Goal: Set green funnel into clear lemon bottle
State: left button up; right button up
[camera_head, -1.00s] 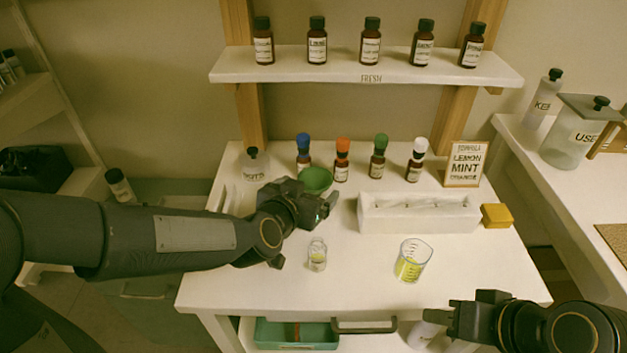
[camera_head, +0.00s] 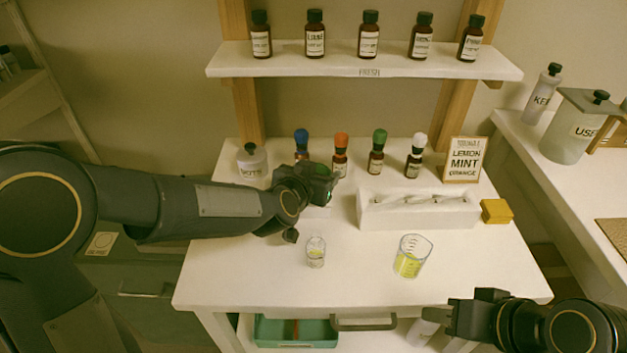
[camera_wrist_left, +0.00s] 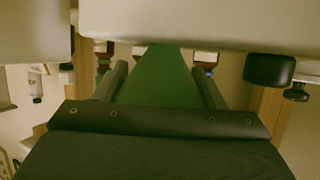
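A small clear bottle (camera_head: 316,254) with a little yellowish content stands upright and uncapped at the front middle of the white table. Its label is too small to read. My left gripper (camera_head: 322,190) is behind it, higher in the picture. The green funnel (camera_head: 320,171) is mostly hidden by this gripper in the head view. In the left wrist view, the green funnel (camera_wrist_left: 160,78) fills the space between my two spread fingers; whether they grip it is unclear. My right gripper (camera_head: 445,318) is at the table's front right, away from the bottle; its opening cannot be made out.
A beaker (camera_head: 411,257) of yellow liquid stands right of the small bottle. Behind are a white tray (camera_head: 420,215), a yellow block (camera_head: 496,211), several colour-capped brown bottles, a capped clear bottle (camera_head: 252,164) and a formula sign (camera_head: 464,160). The front-left tabletop is clear.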

pick_arm(q)
jog(key=c, duration=0.3)
jog(key=shift+r, duration=0.1)
jog(key=shift+c, duration=0.2)
jog(key=shift+r, duration=0.3)
jog(key=r+p, duration=0.1)
jog(key=r, duration=0.1)
jog(key=r+p, duration=0.1)
jog(key=shift+s+d+r, duration=0.1)
jog(key=shift+s+r, duration=0.3)
jog(key=s+r+h+p, duration=0.1)
jog(key=s+r+p, duration=0.8)
jog(key=s, duration=0.5)
jog(key=shift+s+d+r+m, duration=0.25)
jog(key=shift+r+m, duration=0.15)
jog(key=shift+r, duration=0.1)
jog(key=shift+a+p, duration=0.1)
jog(key=shift+p, duration=0.2)
